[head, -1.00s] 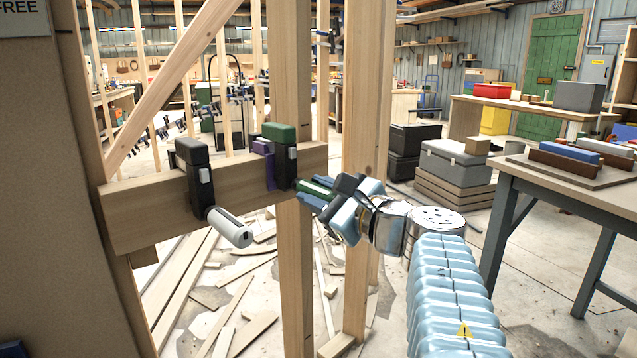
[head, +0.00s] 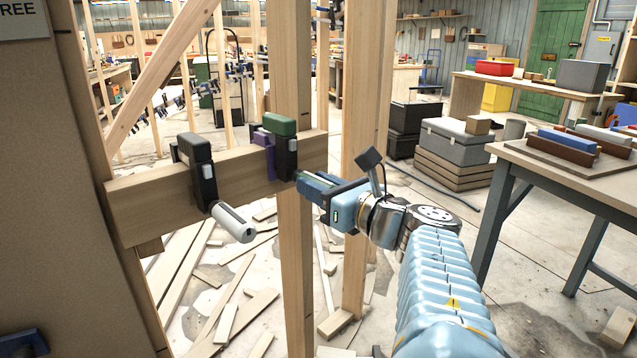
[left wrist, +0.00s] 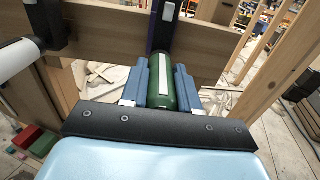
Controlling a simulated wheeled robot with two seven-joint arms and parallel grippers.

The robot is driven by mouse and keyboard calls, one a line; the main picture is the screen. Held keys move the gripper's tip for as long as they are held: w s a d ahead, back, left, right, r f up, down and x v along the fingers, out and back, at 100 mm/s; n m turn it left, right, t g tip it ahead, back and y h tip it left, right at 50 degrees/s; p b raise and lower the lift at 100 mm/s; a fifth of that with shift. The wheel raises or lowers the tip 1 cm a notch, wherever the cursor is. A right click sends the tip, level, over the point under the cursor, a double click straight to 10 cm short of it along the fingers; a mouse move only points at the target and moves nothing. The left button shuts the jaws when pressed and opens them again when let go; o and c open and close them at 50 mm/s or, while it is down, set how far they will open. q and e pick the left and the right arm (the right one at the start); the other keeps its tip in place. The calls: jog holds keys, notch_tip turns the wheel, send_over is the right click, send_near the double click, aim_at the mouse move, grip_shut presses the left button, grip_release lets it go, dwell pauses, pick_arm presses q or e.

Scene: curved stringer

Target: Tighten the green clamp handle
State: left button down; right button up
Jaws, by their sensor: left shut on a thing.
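The green-topped clamp (head: 280,124) sits on a horizontal wooden beam (head: 140,210), with a purple part beside its dark body. Its green handle (left wrist: 163,92), with a pale stripe along it, points out towards my arm. My left gripper (head: 308,184) is shut on this handle, below the clamp body. In the left wrist view, the gripper's blue fingers (left wrist: 161,75) lie on either side of the handle. In the head view the fingers hide most of the handle. My right gripper is not in view.
A black clamp (head: 196,165) with a white handle (head: 233,222) is on the same beam to the left. Upright studs (head: 365,100) stand close behind my gripper. Wood scraps litter the floor. A workbench (head: 500,175) stands at the right.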

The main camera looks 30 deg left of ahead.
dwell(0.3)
pick_arm(q)
jog(key=c, duration=0.8)
grip_release()
